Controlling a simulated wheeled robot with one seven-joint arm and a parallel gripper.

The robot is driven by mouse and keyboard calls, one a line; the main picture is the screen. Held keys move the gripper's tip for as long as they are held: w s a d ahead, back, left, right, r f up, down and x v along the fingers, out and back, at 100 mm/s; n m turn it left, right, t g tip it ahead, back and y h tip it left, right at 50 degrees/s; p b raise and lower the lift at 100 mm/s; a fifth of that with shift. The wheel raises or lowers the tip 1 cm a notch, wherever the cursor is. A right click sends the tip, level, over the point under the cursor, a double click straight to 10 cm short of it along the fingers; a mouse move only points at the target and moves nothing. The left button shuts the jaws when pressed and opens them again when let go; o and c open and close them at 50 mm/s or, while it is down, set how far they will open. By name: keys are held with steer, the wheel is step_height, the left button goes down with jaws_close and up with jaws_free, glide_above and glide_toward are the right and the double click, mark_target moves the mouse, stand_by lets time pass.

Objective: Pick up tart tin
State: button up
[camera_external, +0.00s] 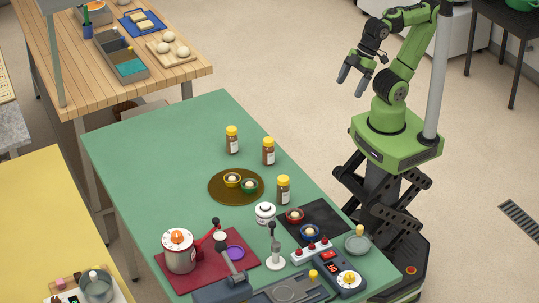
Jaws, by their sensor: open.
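Several small round coloured dishes that look like tart tins are on the green table; I cannot tell which one is the task's tart tin. A yellow one (232,180) and a green one (249,187) sit side by side on a round brown tray (222,198), each with something pale inside. A red one (294,216) and a blue one (310,233) are on a black mat (327,216), also with pale contents. An empty-looking purple one (234,253) lies on a red mat (208,281). My gripper (350,87) is open and empty, raised beyond the table's right edge, far from them.
Brown bottles with yellow caps (268,152) stand near the tray. A white lidded jar (265,213), a red-and-silver pot (179,251), a grey dish (357,244) and a dark console (338,272) crowd the near end. The table's far left is clear.

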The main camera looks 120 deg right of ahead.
steer(key=w+a+f+n+g+y, duration=0.1)
steer(key=w+a+f+n, duration=0.15)
steer(key=w, duration=0.45)
steer(key=w+a+f+n, duration=0.1)
steer(key=w+a+n, duration=0.15)
steer(key=w, duration=0.45)
steer(key=n+g+y+b, duration=0.1)
steer(key=n+g+y, duration=0.15)
steer(key=n, duration=0.25)
glide_toward(295, 217)
steer(key=shift+t+y, duration=0.25)
steer(key=shift+t, duration=0.1)
steer(key=x, duration=0.2)
steer(key=b+x, duration=0.1)
steer(key=x, duration=0.1)
steer(key=b+x, duration=0.1)
steer(key=x, duration=0.2)
steer(key=shift+w+a, duration=0.15)
steer(key=shift+a, duration=0.15)
steer(key=shift+r, duration=0.1)
steer(key=c, duration=1.1)
